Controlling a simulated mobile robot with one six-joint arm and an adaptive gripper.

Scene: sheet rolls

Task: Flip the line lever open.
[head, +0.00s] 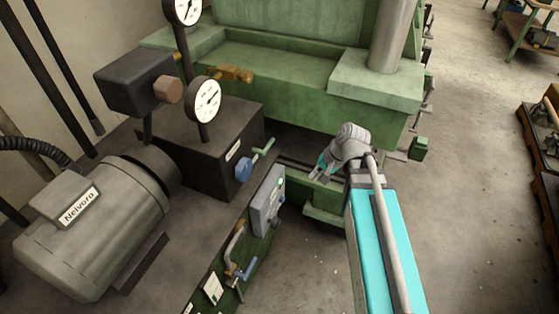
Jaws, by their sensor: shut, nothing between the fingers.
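A blue lever (244,271) sits on a bent pipe with brass fittings (235,245), low on the green panel in the lower middle. A green handle (263,150) sticks out near the dark block, by a blue round knob (243,169). I cannot tell for sure which of these is the line lever, or whether it stands open or closed. My gripper (320,170) is shut and empty, in front of the green press base. It is to the right of the green handle, and up and right of the blue lever, apart from both.
A grey box (267,207) is on the green panel between the blue lever and my gripper. A motor (95,225), a dark block (205,135) and gauges (204,99) fill the left. The green press (270,75) stands behind. Open floor (465,180) lies to the right.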

